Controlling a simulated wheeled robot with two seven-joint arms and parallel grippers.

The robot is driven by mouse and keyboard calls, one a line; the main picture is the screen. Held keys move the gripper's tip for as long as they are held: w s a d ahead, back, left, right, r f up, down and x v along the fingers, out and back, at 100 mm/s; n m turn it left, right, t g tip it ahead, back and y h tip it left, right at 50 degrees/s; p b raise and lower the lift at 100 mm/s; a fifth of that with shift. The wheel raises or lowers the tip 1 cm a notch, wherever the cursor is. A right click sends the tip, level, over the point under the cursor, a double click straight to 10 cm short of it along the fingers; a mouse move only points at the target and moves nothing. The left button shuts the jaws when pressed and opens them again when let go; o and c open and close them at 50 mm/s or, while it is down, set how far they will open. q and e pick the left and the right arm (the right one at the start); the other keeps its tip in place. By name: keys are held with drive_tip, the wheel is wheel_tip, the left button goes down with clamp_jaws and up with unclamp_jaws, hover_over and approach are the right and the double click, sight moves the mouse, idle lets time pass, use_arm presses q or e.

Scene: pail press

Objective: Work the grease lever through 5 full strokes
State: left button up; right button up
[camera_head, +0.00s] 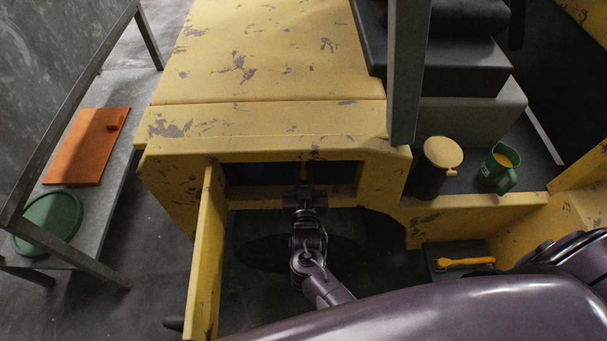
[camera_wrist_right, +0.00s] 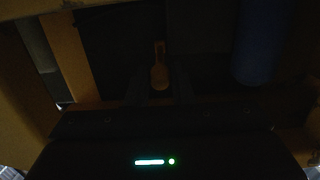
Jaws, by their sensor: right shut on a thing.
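My right gripper (camera_head: 303,187) reaches into a dark opening in the yellow machine body (camera_head: 270,128). In the right wrist view its two fingers (camera_wrist_right: 160,90) are shut on the grease lever (camera_wrist_right: 159,75), a narrow orange-brown handle with a rounded end. The lever's top also shows faintly in the head view (camera_head: 303,171). A blue cylinder (camera_wrist_right: 257,45) stands to the right of the lever in the dark. The lever's base and pivot are lost in shadow. My left gripper is not in view.
A yellow door (camera_head: 205,255) hangs open at the left of the opening. A black pail with a yellow lid (camera_head: 443,152) and a green jug (camera_head: 497,168) stand on the right ledge. A grey bench (camera_head: 118,90) holds an orange panel (camera_head: 88,146) and green lid (camera_head: 48,222).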

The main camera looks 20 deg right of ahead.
drive_tip(key=shift+s+a+f, duration=0.15)
drive_tip(key=shift+s+f, duration=0.05)
drive_tip(key=shift+f, duration=0.1)
wheel_tip(320, 180, down, 2)
drive_tip(key=shift+w+f+b, duration=0.15)
drive_tip(key=shift+f+b, duration=0.1)
drive_tip(key=shift+b, duration=0.85)
drive_tip(key=shift+r, duration=0.1)
drive_tip(key=shift+w+r, duration=0.1)
drive_tip(key=shift+r+p, duration=0.25)
drive_tip(key=shift+p, duration=0.05)
wheel_tip(320, 180, up, 4)
drive_tip(key=p, duration=0.3)
drive_tip(key=shift+f, duration=0.1)
